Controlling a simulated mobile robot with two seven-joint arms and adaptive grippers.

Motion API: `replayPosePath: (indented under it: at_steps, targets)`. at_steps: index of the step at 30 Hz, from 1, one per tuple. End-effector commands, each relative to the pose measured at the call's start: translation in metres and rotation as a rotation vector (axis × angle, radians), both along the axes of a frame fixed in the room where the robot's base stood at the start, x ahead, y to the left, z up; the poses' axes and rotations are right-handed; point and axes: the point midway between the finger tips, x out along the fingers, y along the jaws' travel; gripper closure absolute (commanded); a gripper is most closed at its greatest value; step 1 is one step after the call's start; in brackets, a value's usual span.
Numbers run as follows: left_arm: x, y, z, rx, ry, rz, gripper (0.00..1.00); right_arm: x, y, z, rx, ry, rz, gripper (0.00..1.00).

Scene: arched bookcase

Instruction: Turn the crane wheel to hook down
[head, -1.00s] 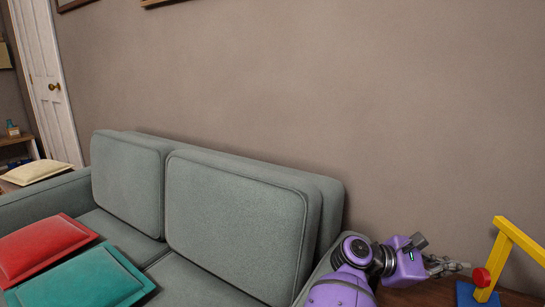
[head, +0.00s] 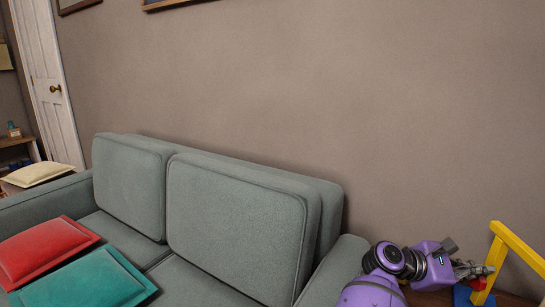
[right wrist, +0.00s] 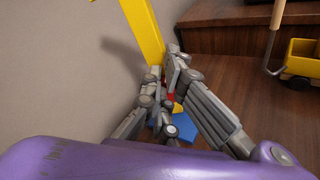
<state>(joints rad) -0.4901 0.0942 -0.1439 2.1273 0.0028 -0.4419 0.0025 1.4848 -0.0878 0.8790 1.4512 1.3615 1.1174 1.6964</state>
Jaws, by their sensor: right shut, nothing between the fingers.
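The toy crane has a yellow mast and arm (head: 519,249) and a blue base (head: 482,299), at the right edge of the head view. Its red wheel (head: 478,284) is low on the mast, partly covered by my right gripper (head: 487,270). In the right wrist view the gripper (right wrist: 163,76) is shut with nothing held, its fingers in front of the red wheel (right wrist: 169,98) and close to the yellow mast (right wrist: 143,30). I cannot tell whether they touch the wheel. My left gripper is out of view.
A grey-green sofa (head: 235,222) with red (head: 45,248) and teal (head: 85,284) cushions is left of my right arm. The wall (head: 340,90) is behind the crane. In the right wrist view, a yellow toy vehicle (right wrist: 299,60) stands on the wooden surface (right wrist: 262,110).

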Motion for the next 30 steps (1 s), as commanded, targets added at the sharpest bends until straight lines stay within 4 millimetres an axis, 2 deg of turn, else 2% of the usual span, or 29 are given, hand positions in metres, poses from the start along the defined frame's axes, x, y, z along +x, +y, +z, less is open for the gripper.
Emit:
replayPosePath:
  at_steps: [30]
  targets:
    - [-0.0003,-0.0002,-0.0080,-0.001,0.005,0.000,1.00,-0.0017,-0.0021,-0.0081,-0.001,0.001,-0.004,1.00]
